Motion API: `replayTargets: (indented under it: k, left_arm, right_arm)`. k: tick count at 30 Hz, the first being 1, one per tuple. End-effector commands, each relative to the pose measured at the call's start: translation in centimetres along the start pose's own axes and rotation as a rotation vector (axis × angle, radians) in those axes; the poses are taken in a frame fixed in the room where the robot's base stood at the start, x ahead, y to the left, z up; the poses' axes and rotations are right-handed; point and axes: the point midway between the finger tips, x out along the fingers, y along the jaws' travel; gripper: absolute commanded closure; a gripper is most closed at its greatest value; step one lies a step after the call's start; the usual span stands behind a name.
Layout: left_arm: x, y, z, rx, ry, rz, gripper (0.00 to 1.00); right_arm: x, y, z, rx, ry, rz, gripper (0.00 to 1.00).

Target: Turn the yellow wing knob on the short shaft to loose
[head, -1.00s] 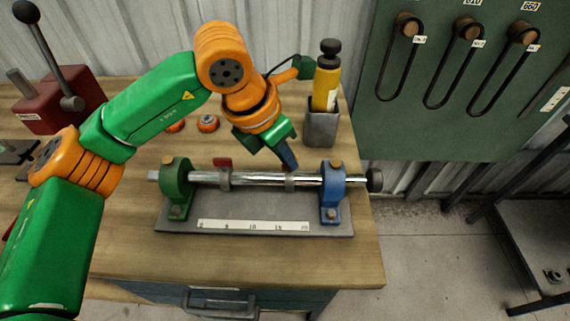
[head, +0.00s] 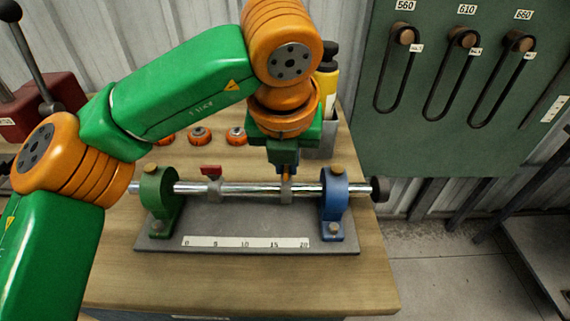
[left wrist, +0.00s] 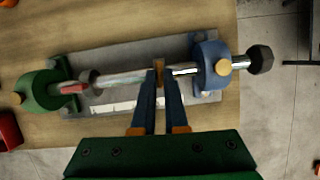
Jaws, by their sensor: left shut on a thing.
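The short shaft (head: 245,188) is a shiny bar lying across a green bearing stand (head: 157,193) and a blue bearing stand (head: 335,195). A grey collar (head: 287,194) sits on it nearer the blue stand. My left gripper (head: 286,171) points down at this collar and is shut on the yellow wing knob on its top. The knob is mostly hidden; an orange-yellow bit shows between the fingertips in the left wrist view (left wrist: 159,66). A second collar nearer the green stand carries a red wing knob (head: 210,171), apart from the gripper. My right gripper is not in view.
The stands are on a grey base plate (head: 215,222) with a white scale strip (head: 245,242). Orange round parts (head: 199,135) lie behind it. A yellow bottle (head: 327,82) in a grey holder stands behind my arm. A green board with hanging belts (head: 395,75) is at right.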

Motion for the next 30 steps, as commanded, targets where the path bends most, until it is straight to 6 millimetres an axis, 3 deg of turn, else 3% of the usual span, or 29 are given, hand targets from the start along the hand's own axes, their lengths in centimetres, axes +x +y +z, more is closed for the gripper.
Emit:
replayTargets:
  k: [22, 24, 26, 30]
  left_arm:
    - [-0.04, -0.04, 0.08, -0.072, -0.002, 0.030, 1.00]
    - [-0.04, -0.04, 0.08, -0.072, -0.002, 0.030, 0.73]
    - [-0.03, -0.04, 0.07, -0.072, -0.002, 0.030, 0.59]
    - [-0.01, -0.05, 0.05, -0.071, -0.001, 0.030, 0.59]
  right_arm:
    - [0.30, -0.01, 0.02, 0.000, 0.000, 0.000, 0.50]
    - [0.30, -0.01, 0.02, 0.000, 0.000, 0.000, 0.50]
    - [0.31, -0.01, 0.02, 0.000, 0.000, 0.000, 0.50]
    - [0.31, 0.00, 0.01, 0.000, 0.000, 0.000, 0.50]
